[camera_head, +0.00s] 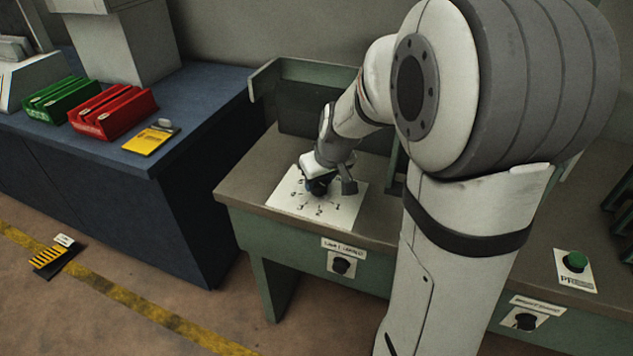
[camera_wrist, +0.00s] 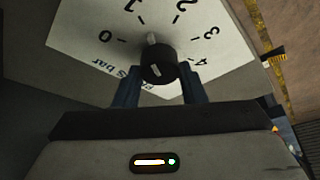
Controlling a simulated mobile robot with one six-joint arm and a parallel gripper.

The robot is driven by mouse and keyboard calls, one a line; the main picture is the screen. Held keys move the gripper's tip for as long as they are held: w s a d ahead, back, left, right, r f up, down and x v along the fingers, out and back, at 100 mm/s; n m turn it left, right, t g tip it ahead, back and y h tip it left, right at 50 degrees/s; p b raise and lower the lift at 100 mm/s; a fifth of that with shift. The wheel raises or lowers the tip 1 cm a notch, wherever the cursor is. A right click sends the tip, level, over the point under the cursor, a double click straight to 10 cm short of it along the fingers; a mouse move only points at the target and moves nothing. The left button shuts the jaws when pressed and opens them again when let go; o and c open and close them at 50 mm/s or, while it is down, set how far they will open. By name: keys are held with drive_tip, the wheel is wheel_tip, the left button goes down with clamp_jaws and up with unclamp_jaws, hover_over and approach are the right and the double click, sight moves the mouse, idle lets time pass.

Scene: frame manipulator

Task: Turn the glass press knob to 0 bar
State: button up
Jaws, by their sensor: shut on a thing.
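The knob (camera_wrist: 158,62) is a round black knob with a pale mark on its face. It stands on a white dial plate (camera_wrist: 215,65) printed with 0 to 4 and partly hidden "bar" lettering. A pale pointer at the knob's edge points roughly between 1 and 2, away from 0. My gripper (camera_wrist: 158,77) is shut on the knob, with one dark blue finger on each side. In the head view, my gripper (camera_head: 319,186) is over the dial plate (camera_head: 342,209), and the knob is mostly hidden by it.
A front panel knob (camera_head: 342,265), another knob (camera_head: 526,321) and a green button (camera_head: 575,261) are nearby. Left is a blue table (camera_head: 205,88) with a green bin (camera_head: 52,98), a red bin (camera_head: 112,110) and a yellow card (camera_head: 148,141).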

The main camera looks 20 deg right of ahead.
drive_tip(key=shift+w+r, duration=0.2)
idle(0.4)
drive_tip(key=o, duration=0.8)
drive_tip(key=shift+f, duration=0.15)
drive_tip(key=shift+o, duration=1)
drive_tip(key=shift+s, duration=0.1)
